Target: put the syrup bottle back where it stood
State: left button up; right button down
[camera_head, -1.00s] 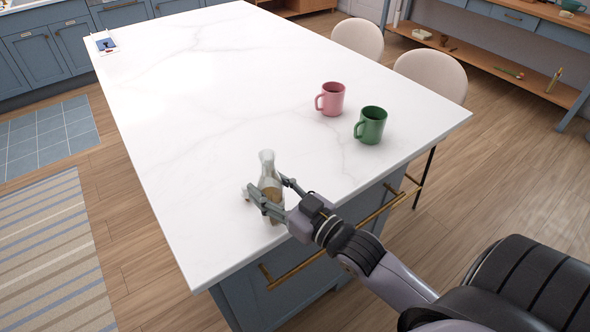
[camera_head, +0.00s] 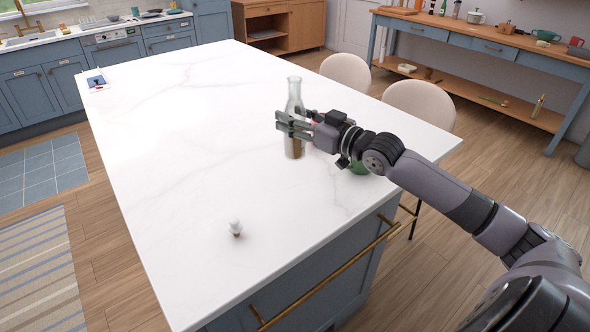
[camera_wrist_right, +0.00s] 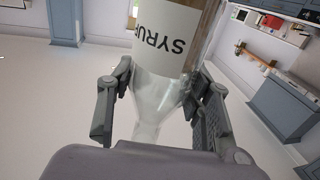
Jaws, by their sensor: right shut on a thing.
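The syrup bottle (camera_head: 294,148) is clear glass with a narrow neck and a brownish lower part. It looks upright and appears raised above the white island top. My right gripper (camera_head: 288,126) is shut around its middle. In the right wrist view the fingers (camera_wrist_right: 162,105) close on both sides of the clear glass, and the bottle's white label (camera_wrist_right: 165,38) reads "SYRU…", upside down. My left gripper is not in view.
A small white-topped stopper-like piece (camera_head: 235,227) stands on the island top (camera_head: 170,170). A green mug (camera_head: 358,168) is mostly hidden behind my right arm, with a bit of pink beside the gripper. A blue sideboard (camera_head: 470,43) stands at the back right.

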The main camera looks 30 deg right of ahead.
aim_at(303, 155)
notch_tip(303, 155, down, 9)
jog(key=shift+f, duration=0.1)
notch_tip(303, 155, down, 4)
jog(key=shift+f, duration=0.1)
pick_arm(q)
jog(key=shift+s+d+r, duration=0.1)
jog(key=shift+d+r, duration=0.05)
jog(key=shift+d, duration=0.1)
pick_arm(e)
jog(key=c, duration=0.8)
grip_release()
jog(key=shift+f, duration=0.1)
jog(key=shift+s, duration=0.1)
pick_arm(q)
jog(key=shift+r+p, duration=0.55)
jog(key=shift+p, duration=0.05)
pick_arm(e)
jog(key=shift+v, duration=5.95)
